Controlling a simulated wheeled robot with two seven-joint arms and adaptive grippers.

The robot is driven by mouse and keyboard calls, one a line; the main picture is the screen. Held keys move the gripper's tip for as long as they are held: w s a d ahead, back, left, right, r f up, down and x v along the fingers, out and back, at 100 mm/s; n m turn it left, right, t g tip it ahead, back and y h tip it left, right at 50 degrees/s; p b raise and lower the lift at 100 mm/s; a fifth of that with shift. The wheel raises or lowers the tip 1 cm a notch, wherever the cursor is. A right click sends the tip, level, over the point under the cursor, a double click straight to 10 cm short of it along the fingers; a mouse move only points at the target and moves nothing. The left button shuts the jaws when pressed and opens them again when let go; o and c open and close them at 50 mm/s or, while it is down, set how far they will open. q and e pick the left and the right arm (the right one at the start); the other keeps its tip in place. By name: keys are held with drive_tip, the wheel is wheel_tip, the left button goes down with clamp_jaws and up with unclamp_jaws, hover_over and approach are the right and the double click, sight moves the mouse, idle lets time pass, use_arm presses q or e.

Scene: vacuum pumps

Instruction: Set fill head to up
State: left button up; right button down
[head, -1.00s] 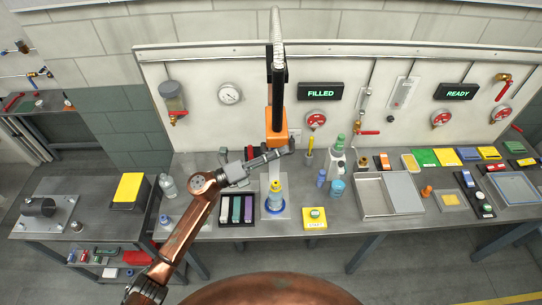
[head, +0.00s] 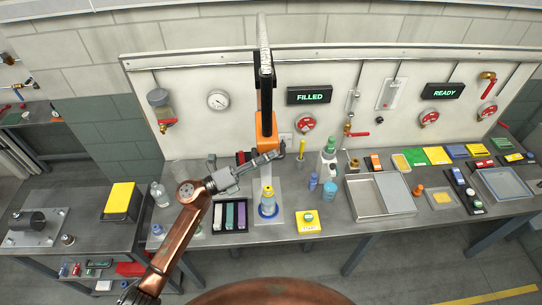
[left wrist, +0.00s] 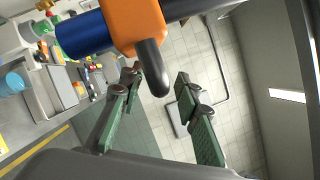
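The fill head (head: 266,130) is an orange block on a dark upright column above the bench in the head view. In the left wrist view the orange fill head (left wrist: 137,22) is close at the top, with a dark rounded lever (left wrist: 152,68) pointing down and a blue cylinder (left wrist: 84,36) at its left. My left gripper (head: 272,157) is just below the orange block. In the left wrist view the gripper's green-padded fingers (left wrist: 157,82) are spread apart and empty. The lever's end shows between the fingertips; I cannot tell its depth. My right gripper is not in view.
A yellow-necked bottle (head: 267,200) stands on the bench under the fill head. A tray of coloured strips (head: 230,229) is left of it. A yellow START pad (head: 307,221) and a grey open tray (head: 352,205) are to the right.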

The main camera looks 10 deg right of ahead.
use_arm(q)
drive_tip(key=v, duration=1.1)
drive_tip(key=shift+a+r, duration=0.1)
